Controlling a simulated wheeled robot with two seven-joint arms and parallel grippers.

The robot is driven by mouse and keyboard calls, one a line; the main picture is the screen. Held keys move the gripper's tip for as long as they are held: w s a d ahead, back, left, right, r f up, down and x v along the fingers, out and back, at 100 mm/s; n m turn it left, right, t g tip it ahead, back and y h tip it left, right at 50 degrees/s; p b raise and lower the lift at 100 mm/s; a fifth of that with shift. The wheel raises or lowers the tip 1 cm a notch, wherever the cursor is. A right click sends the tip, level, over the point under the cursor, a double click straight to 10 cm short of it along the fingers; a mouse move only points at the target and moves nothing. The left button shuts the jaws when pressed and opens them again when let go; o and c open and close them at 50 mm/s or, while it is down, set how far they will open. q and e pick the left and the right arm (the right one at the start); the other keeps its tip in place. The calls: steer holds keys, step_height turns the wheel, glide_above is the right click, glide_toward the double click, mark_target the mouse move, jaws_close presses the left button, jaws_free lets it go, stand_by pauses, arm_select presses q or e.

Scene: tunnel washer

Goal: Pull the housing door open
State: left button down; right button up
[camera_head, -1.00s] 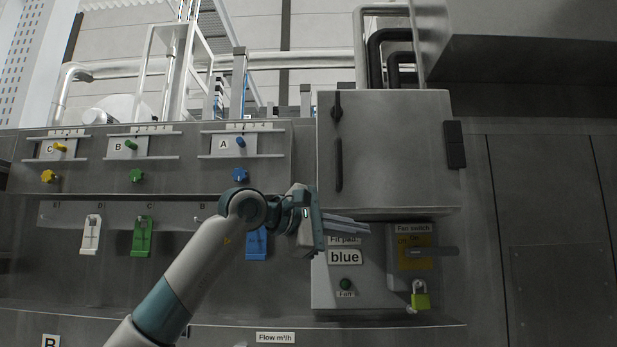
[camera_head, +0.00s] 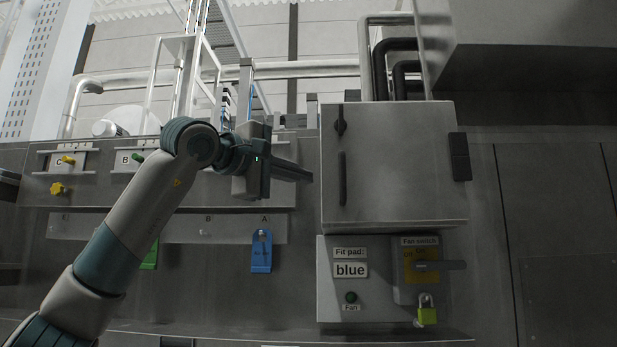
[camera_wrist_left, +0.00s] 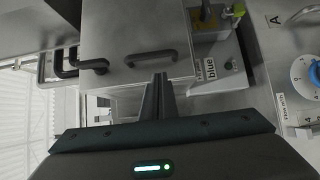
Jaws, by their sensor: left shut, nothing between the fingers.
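The housing door (camera_head: 395,165) is the grey front of a box right of centre in the head view; it looks closed. A black bar handle (camera_head: 343,178) stands upright near its left edge, with a black turn latch (camera_head: 340,120) above. My left gripper (camera_head: 309,176) is shut and empty, just left of the box at handle height. In the left wrist view the shut fingers (camera_wrist_left: 160,78) point at the door (camera_wrist_left: 125,30), close to the handle (camera_wrist_left: 152,57) but seemingly apart from it. The latch also shows there (camera_wrist_left: 95,66). My right gripper is not in view.
Below the box are a panel labelled "blue" (camera_head: 350,270) and a fan switch (camera_head: 420,266) with a yellow-green padlock (camera_head: 427,315). A blue tag (camera_head: 261,252) hangs at left. A black hinge (camera_head: 460,156) sits on the box's right side. An overhanging grey body (camera_head: 530,60) is at upper right.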

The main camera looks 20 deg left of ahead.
arm_select(q)
steer(key=p, duration=0.4)
glide_toward(328, 184)
steer(key=w+d, duration=0.2)
steer(key=d, duration=0.1)
steer(key=w+d, duration=0.1)
steer(key=w, duration=0.1)
steer(key=shift+d+f, duration=0.25)
steer(key=shift+f, duration=0.05)
steer(key=shift+w+d+f+p, duration=0.2)
steer(key=shift+w+p, duration=0.15)
steer(key=shift+w, duration=0.3)
steer(key=shift+s, duration=0.1)
